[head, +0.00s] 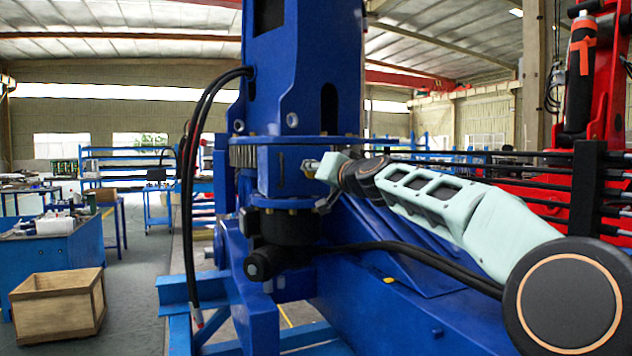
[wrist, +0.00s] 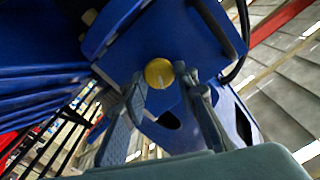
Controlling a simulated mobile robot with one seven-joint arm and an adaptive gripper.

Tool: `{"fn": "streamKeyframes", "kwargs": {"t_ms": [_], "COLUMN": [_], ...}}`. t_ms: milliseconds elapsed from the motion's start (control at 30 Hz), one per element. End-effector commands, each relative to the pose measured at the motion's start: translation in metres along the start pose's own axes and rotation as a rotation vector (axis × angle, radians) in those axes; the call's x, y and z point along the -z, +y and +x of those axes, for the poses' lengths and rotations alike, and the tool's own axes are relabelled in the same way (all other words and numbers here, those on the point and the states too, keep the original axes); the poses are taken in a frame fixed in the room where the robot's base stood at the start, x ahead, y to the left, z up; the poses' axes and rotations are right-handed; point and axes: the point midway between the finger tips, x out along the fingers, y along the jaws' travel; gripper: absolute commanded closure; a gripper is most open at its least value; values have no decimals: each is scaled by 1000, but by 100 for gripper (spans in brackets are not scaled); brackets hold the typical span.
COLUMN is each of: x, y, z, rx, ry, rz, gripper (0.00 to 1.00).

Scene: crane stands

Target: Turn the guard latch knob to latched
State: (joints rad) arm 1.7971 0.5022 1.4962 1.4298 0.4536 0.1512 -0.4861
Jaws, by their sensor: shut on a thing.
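The guard latch knob (wrist: 159,73) is a round yellow knob on the blue crane housing (wrist: 195,40). In the wrist view it sits between the tips of my two grey fingers. In the head view the knob (head: 310,165) shows as a small brass-coloured piece on the blue column, partly hidden by my gripper (head: 322,171). My gripper (wrist: 160,78) is shut on the knob, one fingertip on each side. A faint pale mark shows near the knob's lower edge, too small to read. No latch label is readable.
Black hoses (head: 192,165) hang left of the column, and another black hose (head: 420,258) runs below my arm. A wooden crate (head: 58,305) stands on the floor at the left, near a blue workbench (head: 60,250). Red machinery (head: 605,90) stands at the right.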

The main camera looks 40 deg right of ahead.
Motion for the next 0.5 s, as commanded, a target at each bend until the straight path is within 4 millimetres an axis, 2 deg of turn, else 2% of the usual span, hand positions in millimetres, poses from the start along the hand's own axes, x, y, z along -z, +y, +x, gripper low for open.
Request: {"fn": "streamKeyframes", "kwargs": {"t_ms": [500], "x": [-2], "y": [1], "z": [0], "rx": [2], "ry": [2], "rz": [486], "gripper": [97]}}
